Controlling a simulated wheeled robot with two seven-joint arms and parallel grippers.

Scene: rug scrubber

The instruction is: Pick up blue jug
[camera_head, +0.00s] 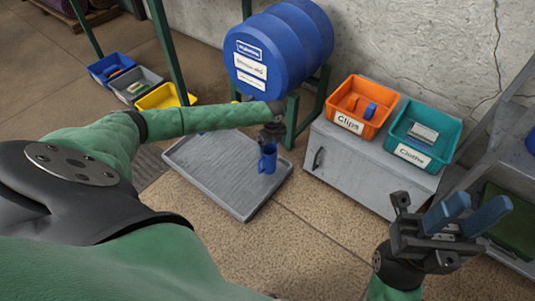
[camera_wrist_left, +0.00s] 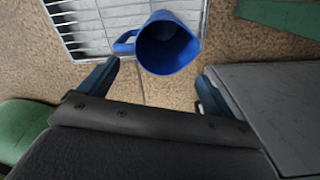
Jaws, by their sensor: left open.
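The blue jug (camera_head: 267,159) appears upright at the right part of a grey slatted tray (camera_head: 215,185) on the floor. In the left wrist view the jug (camera_wrist_left: 168,48) shows its open mouth, with its handle (camera_wrist_left: 125,43) on the left. My left gripper (camera_head: 272,134) is just above and behind the jug in the head view. In the left wrist view my left gripper (camera_wrist_left: 155,85) has its fingers wide apart with nothing between them, and the jug lies beyond the fingertips. My right gripper (camera_head: 481,204) is at the lower right, fingers apart and empty, far from the jug.
A blue barrel (camera_head: 300,40) on a green stand is behind the tray. A grey cabinet (camera_head: 360,165) to the right carries an orange Clips bin (camera_head: 346,124) and a teal Cloths bin (camera_head: 412,155). Small bins (camera_head: 160,97) are at the back left. Floor in front is clear.

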